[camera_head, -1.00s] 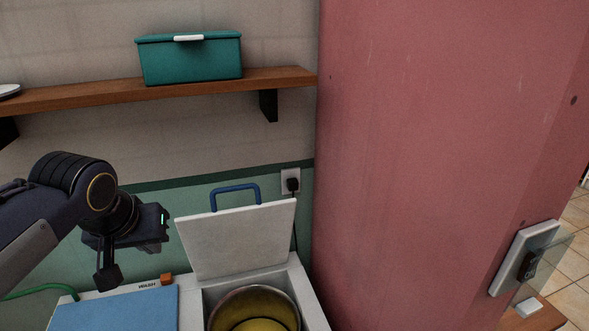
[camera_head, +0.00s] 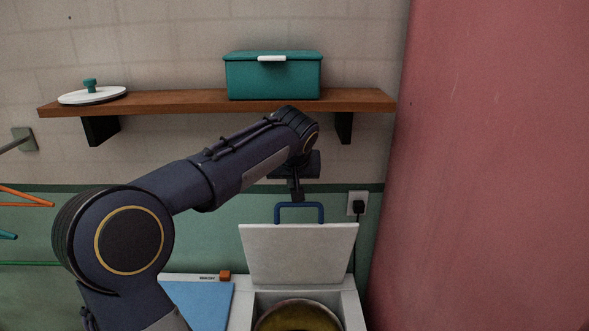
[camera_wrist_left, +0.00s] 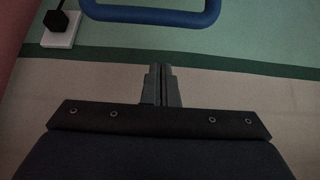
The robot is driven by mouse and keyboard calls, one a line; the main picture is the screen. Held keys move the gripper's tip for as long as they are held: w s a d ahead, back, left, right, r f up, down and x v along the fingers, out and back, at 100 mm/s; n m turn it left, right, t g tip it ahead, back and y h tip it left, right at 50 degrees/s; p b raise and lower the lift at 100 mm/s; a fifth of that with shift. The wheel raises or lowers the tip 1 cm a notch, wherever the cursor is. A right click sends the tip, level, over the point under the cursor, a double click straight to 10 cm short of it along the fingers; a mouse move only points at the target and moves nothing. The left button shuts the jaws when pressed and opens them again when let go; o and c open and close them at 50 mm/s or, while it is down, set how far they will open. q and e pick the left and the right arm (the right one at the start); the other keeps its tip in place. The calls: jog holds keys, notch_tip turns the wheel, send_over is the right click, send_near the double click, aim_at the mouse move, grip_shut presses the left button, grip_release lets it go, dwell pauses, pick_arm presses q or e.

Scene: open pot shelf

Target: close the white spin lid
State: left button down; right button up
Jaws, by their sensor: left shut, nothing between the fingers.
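The white spin lid (camera_head: 300,253) stands raised, leaning back near the wall above its white-rimmed opening. A blue handle (camera_head: 301,206) rises from its top edge. It also shows at the top of the left wrist view (camera_wrist_left: 160,16). My left gripper (camera_head: 298,197) is just above the handle, fingers down. In the left wrist view its fingertips (camera_wrist_left: 161,71) are together with nothing between them, and a gap shows between them and the handle. A metal drum (camera_head: 275,318) sits in the opening below the lid. My right gripper is not in view.
A wooden shelf (camera_head: 180,103) above my arm holds a teal box (camera_head: 272,78) and a white lid with a teal knob (camera_head: 92,97). A blue lid (camera_head: 200,303) lies shut on the left. A socket with a plug (camera_head: 357,205) and a pink wall (camera_head: 490,170) are on the right.

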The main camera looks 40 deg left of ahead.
pick_arm(q)
jog(key=s+d+f, duration=0.1)
jog(key=s+d, duration=0.1)
jog(key=shift+s+d+f, duration=0.1)
jog(key=shift+s+f, duration=0.2)
jog(key=shift+f, duration=0.05)
